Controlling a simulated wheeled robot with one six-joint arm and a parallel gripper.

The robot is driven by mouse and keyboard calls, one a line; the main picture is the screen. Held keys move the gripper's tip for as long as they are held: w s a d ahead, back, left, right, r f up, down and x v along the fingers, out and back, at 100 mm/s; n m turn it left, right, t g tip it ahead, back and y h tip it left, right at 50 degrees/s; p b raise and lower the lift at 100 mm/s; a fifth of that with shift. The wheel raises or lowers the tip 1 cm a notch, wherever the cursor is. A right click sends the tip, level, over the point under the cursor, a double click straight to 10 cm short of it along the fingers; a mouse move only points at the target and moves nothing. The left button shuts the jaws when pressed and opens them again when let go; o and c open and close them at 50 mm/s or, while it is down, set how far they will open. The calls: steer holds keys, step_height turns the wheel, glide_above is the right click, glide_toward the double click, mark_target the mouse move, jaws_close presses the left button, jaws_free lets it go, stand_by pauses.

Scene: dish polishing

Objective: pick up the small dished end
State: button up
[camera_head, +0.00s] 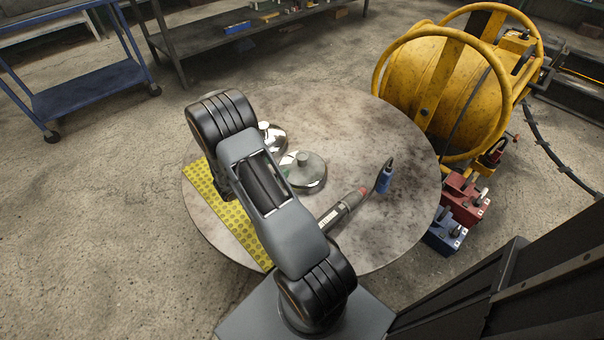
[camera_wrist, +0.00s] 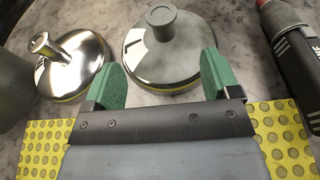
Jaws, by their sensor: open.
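Two domed metal dished ends with knobs stand on a round table (camera_head: 380,130). The smaller, shinier one (camera_wrist: 75,65) is at the left in the wrist view; it shows partly behind my arm in the head view (camera_head: 273,138). The larger one (camera_wrist: 163,50), greyer on top with a mirror-like lower band, is at upper middle; it also shows in the head view (camera_head: 303,175). My gripper (camera_wrist: 161,82) is open, with green finger pads and nothing between them. Its fingertips are close to the larger dished end's near edge; contact cannot be told. The head view hides the gripper behind my arm.
A yellow dotted mat (camera_wrist: 45,145) lies below my gripper. A black and red hand tool (camera_wrist: 292,40) lies to the right, also in the head view (camera_head: 345,208).

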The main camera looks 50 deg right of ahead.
mark_target(300, 157)
steer(key=b+x, duration=0.2)
steer(key=x, duration=1)
steer(key=shift+s+d, duration=0.1)
steer(key=shift+s, duration=0.05)
steer(key=shift+c, duration=0.3)
jaws_close()
stand_by(0.4)
